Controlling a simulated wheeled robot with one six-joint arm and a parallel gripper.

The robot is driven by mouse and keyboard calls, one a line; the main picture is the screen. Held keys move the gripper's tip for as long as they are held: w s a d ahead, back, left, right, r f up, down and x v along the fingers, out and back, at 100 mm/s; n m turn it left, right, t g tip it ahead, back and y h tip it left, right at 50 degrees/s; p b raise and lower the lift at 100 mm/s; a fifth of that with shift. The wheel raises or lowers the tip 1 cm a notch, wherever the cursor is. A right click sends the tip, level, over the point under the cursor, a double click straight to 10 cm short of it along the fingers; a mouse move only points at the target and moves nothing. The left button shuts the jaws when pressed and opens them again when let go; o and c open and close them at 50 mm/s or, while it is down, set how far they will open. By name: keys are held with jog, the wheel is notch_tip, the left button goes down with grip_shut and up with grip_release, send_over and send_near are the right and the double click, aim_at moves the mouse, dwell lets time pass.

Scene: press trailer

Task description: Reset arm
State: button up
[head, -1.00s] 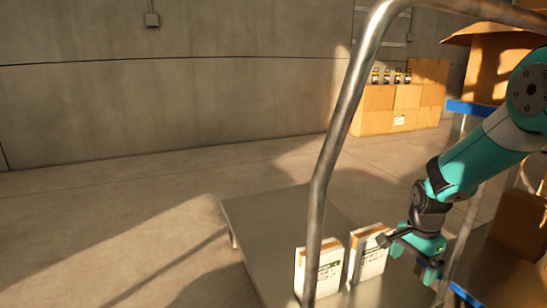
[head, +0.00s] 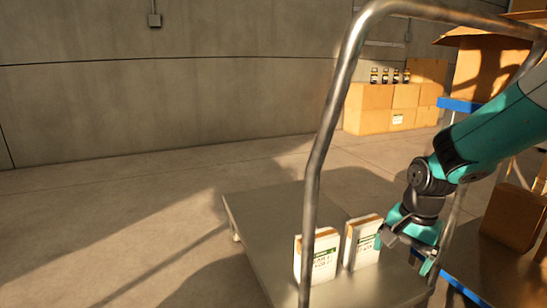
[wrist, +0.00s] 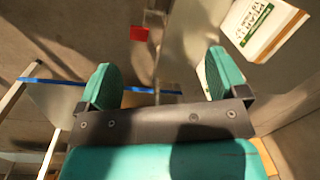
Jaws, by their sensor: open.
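My gripper (head: 408,254) hangs at the lower right of the head view, just right of two white packages on a grey flat cart (head: 262,215). In the wrist view its two green fingers are wide apart (wrist: 164,80), with nothing between them. The left package (head: 318,259) and right package (head: 363,243) stand upright side by side, with green print and brown tops. A white package with a green label (wrist: 262,28) shows at the upper right of the wrist view, outside the fingers. I cannot tell whether the gripper touches the right package.
The cart's bent metal handle (head: 322,140) rises in front of the packages. A blue-edged shelf rack (head: 460,106) with cardboard boxes stands at right. Stacked cartons (head: 378,110) with several jars stand by the wall. The floor at left is clear.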

jog(key=s+a+r+n+y, duration=0.1)
jog(key=s+a+r+n, duration=0.35)
jog(key=s, duration=0.35)
jog(key=s+a+r+n+y+p, duration=0.1)
jog(key=s+a+r+n, duration=0.25)
jog(key=s+n, duration=0.35)
jog(key=s+a+r+n+y, duration=0.1)
jog(key=s+a+r+n, duration=0.35)
jog(key=s, duration=0.45)
notch_tip(320, 180, up, 35)
jog(key=p, duration=3.5)
jog(key=shift+d, duration=0.45)
jog(key=shift+f, duration=0.1)
